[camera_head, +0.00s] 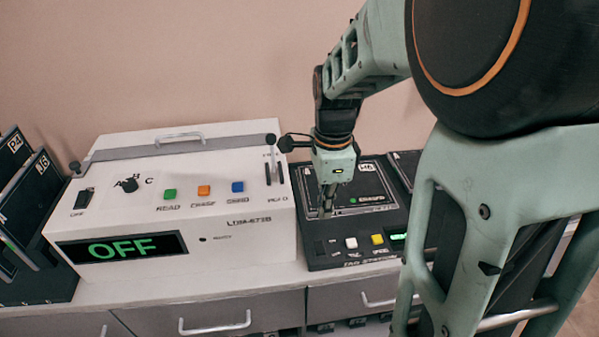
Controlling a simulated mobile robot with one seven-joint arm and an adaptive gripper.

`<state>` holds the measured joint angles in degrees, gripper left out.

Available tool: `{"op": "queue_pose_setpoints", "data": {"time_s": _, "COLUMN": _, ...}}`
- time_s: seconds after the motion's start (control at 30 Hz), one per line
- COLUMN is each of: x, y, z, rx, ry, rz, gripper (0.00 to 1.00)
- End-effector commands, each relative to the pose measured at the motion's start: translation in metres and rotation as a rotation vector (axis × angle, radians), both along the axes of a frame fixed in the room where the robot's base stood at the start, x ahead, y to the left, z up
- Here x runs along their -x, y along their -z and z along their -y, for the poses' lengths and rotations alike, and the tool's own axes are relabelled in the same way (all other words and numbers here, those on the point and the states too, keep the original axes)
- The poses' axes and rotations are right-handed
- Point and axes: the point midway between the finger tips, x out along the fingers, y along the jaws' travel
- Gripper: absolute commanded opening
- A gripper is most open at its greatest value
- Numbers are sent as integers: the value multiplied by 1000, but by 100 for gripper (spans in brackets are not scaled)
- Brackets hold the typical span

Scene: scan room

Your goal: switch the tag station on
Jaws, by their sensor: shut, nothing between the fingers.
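The tag station (345,262) is a low black box on the counter, right of a white unit, with its name along the front edge. Its front strip has a small dark switch-like part (320,247) at the left, a white button (351,242), a yellow button (377,239) and a small green-lit display (398,237), partly hidden by my arm and unreadable. A dark pad (365,195) with a green dot lies behind. My gripper (326,212) points down over the station's left part, shut and empty. I cannot tell whether its tips touch the surface.
The white unit (230,222) has a display (122,248) reading OFF, a knob, a switch and three coloured buttons. Black racks (35,240) stand at the left. Drawers (215,315) are below. My arm fills the right side and hides the counter there.

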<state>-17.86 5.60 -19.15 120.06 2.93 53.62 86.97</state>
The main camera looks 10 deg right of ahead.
Motion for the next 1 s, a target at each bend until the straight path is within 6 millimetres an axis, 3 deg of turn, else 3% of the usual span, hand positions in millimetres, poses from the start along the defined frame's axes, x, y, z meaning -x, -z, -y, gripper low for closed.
{"op": "queue_pose_setpoints", "data": {"time_s": 0.57, "x": 3, "y": 2, "z": 1, "rx": 9, "ry": 2, "rz": -24, "gripper": 0}}
{"op": "queue_pose_setpoints", "data": {"time_s": 0.77, "x": 4, "y": 33, "z": 2, "rx": 10, "ry": 3, "rz": -27, "gripper": 0}}
{"op": "queue_pose_setpoints", "data": {"time_s": 1.0, "x": 4, "y": 87, "z": 2, "rx": 10, "ry": 3, "rz": -27, "gripper": 0}}
